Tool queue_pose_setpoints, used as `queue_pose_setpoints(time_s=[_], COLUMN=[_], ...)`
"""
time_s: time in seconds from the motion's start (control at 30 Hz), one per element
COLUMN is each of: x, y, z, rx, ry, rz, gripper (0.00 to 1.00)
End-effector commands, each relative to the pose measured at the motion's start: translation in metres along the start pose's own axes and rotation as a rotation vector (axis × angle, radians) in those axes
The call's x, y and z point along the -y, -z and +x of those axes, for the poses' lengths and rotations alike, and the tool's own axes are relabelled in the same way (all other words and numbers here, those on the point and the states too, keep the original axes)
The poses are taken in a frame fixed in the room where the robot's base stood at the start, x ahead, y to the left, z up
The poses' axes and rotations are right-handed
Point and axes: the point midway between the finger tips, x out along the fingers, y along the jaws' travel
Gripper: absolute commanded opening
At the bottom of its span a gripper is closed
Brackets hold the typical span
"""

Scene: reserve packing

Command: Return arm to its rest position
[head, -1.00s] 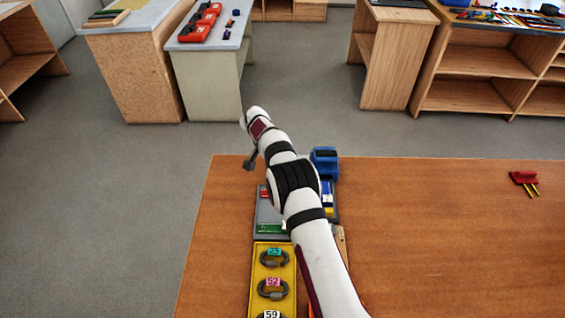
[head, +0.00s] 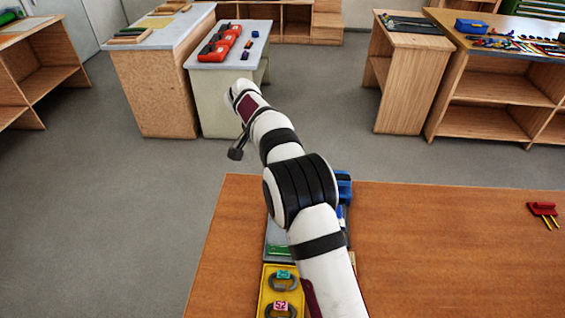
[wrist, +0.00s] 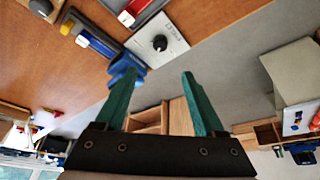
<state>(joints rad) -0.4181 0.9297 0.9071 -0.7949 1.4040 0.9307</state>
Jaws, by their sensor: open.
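My gripper (wrist: 157,78) is open and empty; its two green fingers are spread apart in the wrist view. In the head view its dark end (head: 237,150) hangs past the far left edge of the wooden table (head: 440,250), over the floor. My white arm with black bands reaches across the table from the bottom of the head view. It hides part of a blue object (head: 344,187) and of a grey tray (head: 276,238). In the wrist view, the blue object (wrist: 127,62) shows behind the left fingertip, with no clear sign of contact.
A yellow tray (head: 264,300) holds dark rings with numbered tags. A red tool with yellow prongs (head: 543,211) lies at the table's right. A grey plate with a black knob (wrist: 172,52) shows in the wrist view. Side tables and shelves stand beyond open floor.

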Motion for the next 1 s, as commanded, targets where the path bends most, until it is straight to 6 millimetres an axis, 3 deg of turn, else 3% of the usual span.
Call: queue_pose_setpoints(time_s=[0.3, 0.4, 0.47, 0.57, 0.6, 0.67, 0.7, 0.8, 0.9, 1.0], x=[-0.001, -0.022, -0.055, -0.136, -0.172, -0.226, -0.259, -0.326, -0.365, -0.382], y=[0.001, 0.009, 0.015, 0.010, 0.001, -0.023, -0.043, -0.098, -0.144, -0.169], z=[0.000, -0.018, -0.040, -0.084, -0.100, -0.119, -0.128, -0.138, -0.137, -0.133], rx=[0.001, 0.032, 0.076, 0.184, 0.230, 0.296, 0.338, 0.420, 0.470, 0.493], ry=[0.000, -0.006, -0.013, -0.011, -0.003, 0.018, 0.038, 0.093, 0.143, 0.171], rz=[0.000, -0.015, -0.040, -0.102, -0.126, -0.162, -0.182, -0.225, -0.253, -0.269], gripper=[0.71, 0.71, 0.71, 0.71, 0.71, 0.71, 0.71, 0.71, 0.71, 0.71])
